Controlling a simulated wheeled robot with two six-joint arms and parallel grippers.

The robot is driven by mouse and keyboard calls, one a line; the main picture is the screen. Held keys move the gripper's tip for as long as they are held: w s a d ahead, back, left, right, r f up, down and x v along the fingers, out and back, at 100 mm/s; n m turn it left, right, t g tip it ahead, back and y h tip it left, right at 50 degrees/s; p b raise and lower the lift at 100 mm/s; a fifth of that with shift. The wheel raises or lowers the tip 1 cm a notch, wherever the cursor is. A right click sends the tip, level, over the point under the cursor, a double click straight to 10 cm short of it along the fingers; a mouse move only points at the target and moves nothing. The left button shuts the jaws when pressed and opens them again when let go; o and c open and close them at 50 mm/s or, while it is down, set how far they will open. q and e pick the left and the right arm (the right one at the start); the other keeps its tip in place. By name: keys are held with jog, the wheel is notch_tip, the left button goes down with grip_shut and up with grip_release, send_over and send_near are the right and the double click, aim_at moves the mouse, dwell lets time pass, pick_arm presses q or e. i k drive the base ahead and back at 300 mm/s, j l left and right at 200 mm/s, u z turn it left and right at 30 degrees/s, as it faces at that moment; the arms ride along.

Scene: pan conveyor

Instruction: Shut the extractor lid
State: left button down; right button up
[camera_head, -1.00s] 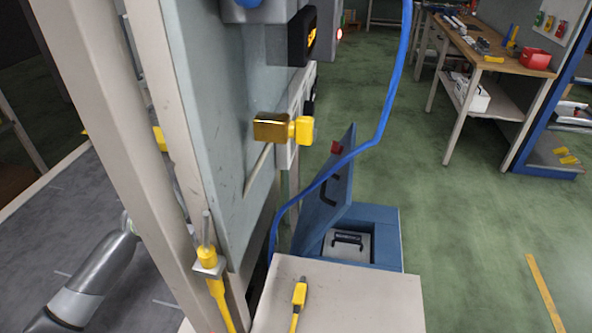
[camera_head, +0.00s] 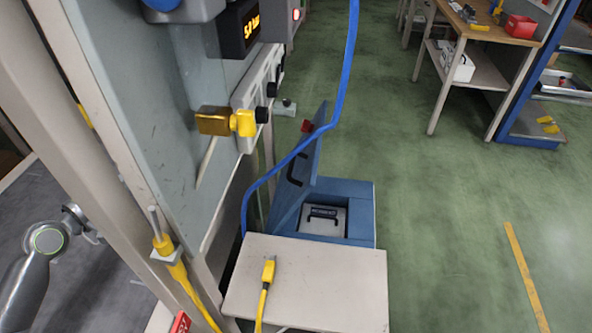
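The extractor is a blue box (camera_head: 350,191) standing on the floor behind a small beige table. Its blue lid (camera_head: 305,168) is raised, tilted up on the left side, with a black handle on its inner face. Inside the open box is a light insert with a black handle (camera_head: 322,212). A blue hose passes in front of the lid. My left arm shows at the lower left over the dark grey surface, but its fingertips are hidden behind the frame post. My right gripper is not in view.
The beige table (camera_head: 340,275) stands in front of the extractor with a yellow connector (camera_head: 268,272) on it. A panel with a brass and yellow valve (camera_head: 228,122) stands to the left. The blue hose (camera_head: 344,75) hangs across. Green floor is clear to the right, before a workbench (camera_head: 480,35).

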aim_at(297, 178)
jog(key=k+l+u, duration=0.3)
jog(key=l, duration=0.2)
jog(key=k+l+u, duration=0.35)
jog(key=l, duration=0.15)
jog(key=l+z, duration=0.3)
jog(key=l, duration=0.2)
jog(key=l+z, duration=0.15)
jog(key=z, duration=0.2)
jog(key=l+z, duration=0.15)
jog(key=z, duration=0.25)
